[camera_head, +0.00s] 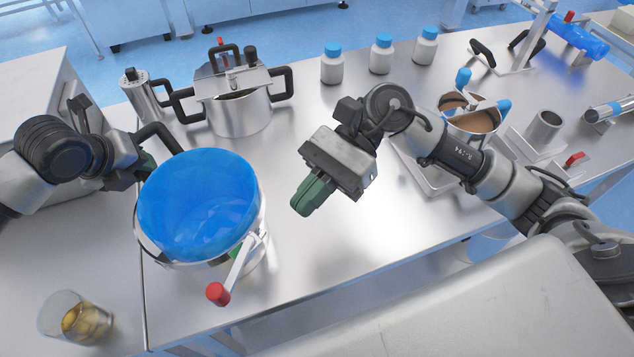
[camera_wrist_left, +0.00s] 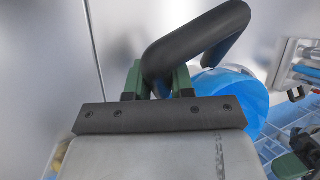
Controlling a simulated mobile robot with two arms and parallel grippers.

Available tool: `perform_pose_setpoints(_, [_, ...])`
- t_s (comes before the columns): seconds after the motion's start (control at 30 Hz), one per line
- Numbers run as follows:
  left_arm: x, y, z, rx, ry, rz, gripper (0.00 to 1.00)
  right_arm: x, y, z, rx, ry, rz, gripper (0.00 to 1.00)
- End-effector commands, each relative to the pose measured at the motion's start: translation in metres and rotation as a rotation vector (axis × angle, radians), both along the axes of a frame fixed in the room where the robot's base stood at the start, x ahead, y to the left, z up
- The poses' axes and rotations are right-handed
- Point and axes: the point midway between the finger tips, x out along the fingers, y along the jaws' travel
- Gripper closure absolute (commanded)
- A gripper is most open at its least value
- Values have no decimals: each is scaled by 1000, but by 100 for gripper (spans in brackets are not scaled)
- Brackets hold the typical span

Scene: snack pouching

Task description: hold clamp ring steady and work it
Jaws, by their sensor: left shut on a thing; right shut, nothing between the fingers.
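The clamp ring (camera_head: 160,251) is a metal band around the upper rim of a pot with a blue top (camera_head: 197,200). Its lever (camera_head: 243,262) sticks out at the front right and ends in a red knob (camera_head: 217,293). My left gripper (camera_head: 147,167) is shut on the pot's black side handle (camera_head: 160,134). The left wrist view shows the green fingers (camera_wrist_left: 160,82) around the handle bar (camera_wrist_left: 198,40). My right gripper (camera_head: 303,205) is shut and empty, above the table to the right of the pot, apart from the lever and knob.
A lidded metal pot (camera_head: 240,116) stands behind. Several white bottles with blue caps (camera_head: 381,55) line the back. A glass (camera_head: 75,318) with amber contents is at the front left. A divided container (camera_head: 473,120) stands right. The table (camera_head: 330,255) is clear beneath my right gripper.

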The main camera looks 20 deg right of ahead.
Motion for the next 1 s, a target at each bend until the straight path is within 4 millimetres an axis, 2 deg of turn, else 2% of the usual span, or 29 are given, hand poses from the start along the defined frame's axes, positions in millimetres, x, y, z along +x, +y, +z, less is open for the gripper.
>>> perform_pose_setpoints(0.17, [0, 0, 1, -1, -2, 1, 98, 7, -14, 6, 0, 0, 0, 100])
perform_pose_setpoints(0.53, [0, 0, 1, -1, -2, 1, 98, -1, -2, 5, -11, 5, -16, 100])
perform_pose_setpoints(0.67, [0, 0, 1, -1, -2, 1, 98, -9, 15, -2, -9, 5, -13, 100])
perform_pose_setpoints(1.0, [0, 0, 1, -1, -2, 1, 98, -38, 77, -26, -7, 6, -15, 100])
